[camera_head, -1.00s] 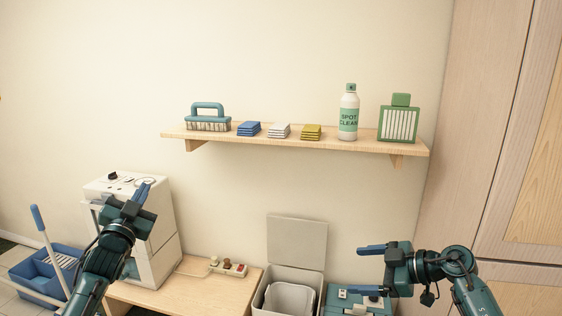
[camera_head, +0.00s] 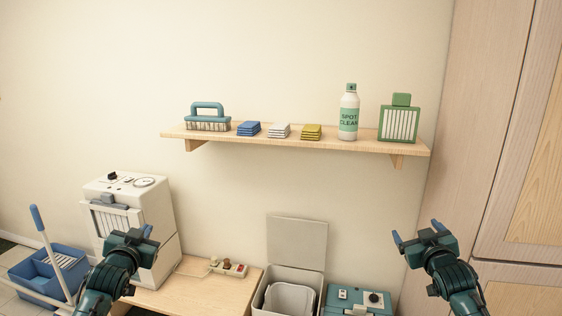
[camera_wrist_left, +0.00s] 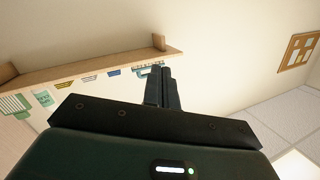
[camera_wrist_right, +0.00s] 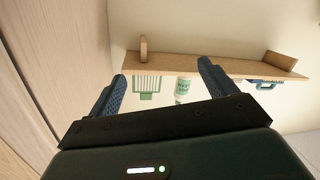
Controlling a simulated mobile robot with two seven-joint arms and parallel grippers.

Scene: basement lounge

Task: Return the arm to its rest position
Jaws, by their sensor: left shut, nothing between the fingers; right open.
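My left gripper (camera_head: 140,236) is at the lower left of the head view, in front of the white machine. Its fingers are shut together with nothing between them, as the left wrist view (camera_wrist_left: 162,88) shows. My right gripper (camera_head: 416,234) is at the lower right of the head view, raised in front of the wall near the wooden cabinet. Its fingers are spread apart and empty, as the right wrist view (camera_wrist_right: 162,85) shows. Neither gripper touches anything that I can see.
A wall shelf (camera_head: 290,138) holds a brush (camera_head: 208,122), folded cloths (camera_head: 279,131), a spray bottle (camera_head: 348,115) and a green filter (camera_head: 399,123). Below stand the white machine (camera_head: 150,200), a low table (camera_head: 200,293), an open bin (camera_head: 297,243), a teal case (camera_head: 358,300) and a blue bucket (camera_head: 40,280). A cabinet (camera_head: 480,120) borders the right.

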